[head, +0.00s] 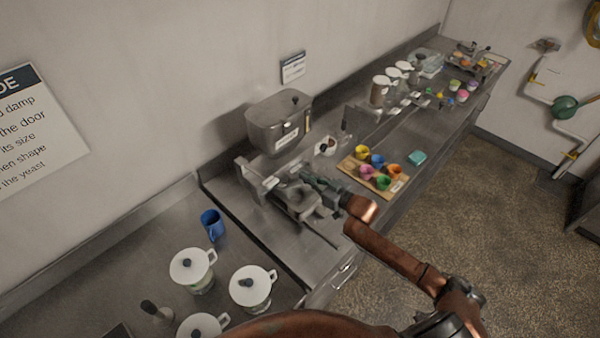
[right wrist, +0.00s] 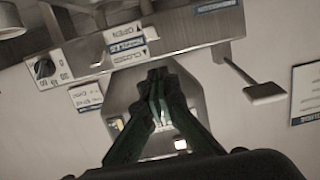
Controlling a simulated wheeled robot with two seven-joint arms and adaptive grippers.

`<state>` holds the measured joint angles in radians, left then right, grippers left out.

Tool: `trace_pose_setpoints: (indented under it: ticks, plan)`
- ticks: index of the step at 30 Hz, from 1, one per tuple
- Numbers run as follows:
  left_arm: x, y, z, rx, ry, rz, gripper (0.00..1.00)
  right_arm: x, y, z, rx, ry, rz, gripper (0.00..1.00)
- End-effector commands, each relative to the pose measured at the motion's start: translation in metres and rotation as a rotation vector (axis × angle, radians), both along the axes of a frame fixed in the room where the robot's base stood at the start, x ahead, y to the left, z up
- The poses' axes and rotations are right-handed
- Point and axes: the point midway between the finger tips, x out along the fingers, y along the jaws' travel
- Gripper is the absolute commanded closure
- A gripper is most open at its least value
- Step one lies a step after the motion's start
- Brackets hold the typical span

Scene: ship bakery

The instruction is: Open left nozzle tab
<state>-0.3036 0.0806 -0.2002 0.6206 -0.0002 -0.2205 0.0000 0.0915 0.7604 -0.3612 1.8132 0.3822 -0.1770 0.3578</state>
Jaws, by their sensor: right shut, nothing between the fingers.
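The metal depositor with its hopper (head: 278,125) stands on the counter against the wall. My right gripper (head: 300,184) is in front of its lower part and hides some of it. In the right wrist view the gripper's green fingers (right wrist: 158,76) are shut, with nothing between them, in front of a metal housing (right wrist: 190,88). A label plate (right wrist: 125,45) with open and close wording is just above the fingertips. A flat metal tab (right wrist: 264,93) on a thin stem is right of the fingers, apart from them. I cannot tell which nozzle it belongs to. My left gripper is out of view.
A board (head: 350,163) with several coloured cups lies right of the depositor. A teal block (head: 417,158) is beside it. Lidded white pots (head: 250,287) and a blue mug (head: 211,223) stand on the nearer counter. A dial (right wrist: 45,67) is on the machine's left.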

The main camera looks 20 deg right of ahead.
Motion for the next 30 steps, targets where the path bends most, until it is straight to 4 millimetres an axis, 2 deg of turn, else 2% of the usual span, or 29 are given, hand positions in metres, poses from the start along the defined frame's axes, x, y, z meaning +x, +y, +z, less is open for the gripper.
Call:
trace_pose_setpoints:
  ticks: [1,6,12,30]
  plan:
    - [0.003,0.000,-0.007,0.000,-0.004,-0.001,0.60,-0.012,-0.005,-0.009,-0.001,0.004,-0.001,1.00]
    - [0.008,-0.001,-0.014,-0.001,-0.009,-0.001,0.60,-0.042,-0.017,-0.014,0.000,0.003,-0.001,1.00]
    - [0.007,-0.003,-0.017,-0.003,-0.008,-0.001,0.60,-0.061,-0.025,-0.015,0.001,0.000,0.000,1.00]
    - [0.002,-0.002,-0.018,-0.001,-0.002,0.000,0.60,-0.065,-0.027,-0.015,0.001,0.000,0.000,1.00]
